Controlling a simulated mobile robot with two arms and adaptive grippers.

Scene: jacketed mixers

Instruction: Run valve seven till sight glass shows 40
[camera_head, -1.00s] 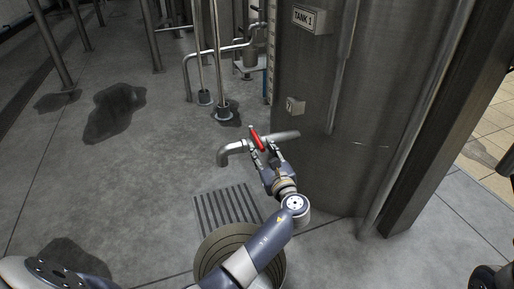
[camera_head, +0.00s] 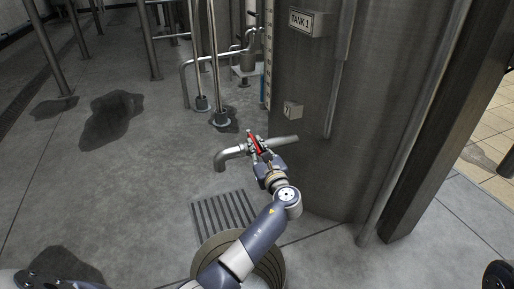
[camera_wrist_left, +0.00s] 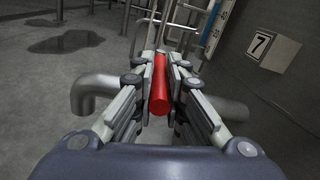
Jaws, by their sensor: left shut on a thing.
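The red valve handle (camera_head: 255,145) sits on a metal pipe with a downturned spout (camera_head: 222,160), low on the tank's left side. My left gripper (camera_head: 259,147) is shut on the handle. In the left wrist view the red handle (camera_wrist_left: 159,85) lies between both finger pads. A plate marked 7 (camera_head: 292,110) is on the tank above the valve, and the 7 plate (camera_wrist_left: 266,47) is also at right in the wrist view. The sight glass scale (camera_head: 268,55) runs up the tank's left edge; its level is too small to read. No stream shows at the spout. My right gripper is not visible.
The large steel tank (camera_head: 350,120), labelled TANK 1 (camera_head: 305,21), fills the right. A floor grate (camera_head: 224,214) and a round ribbed container (camera_head: 265,268) are below the spout. Dark wet patches (camera_head: 112,120) mark the left floor. Pipes and posts stand behind.

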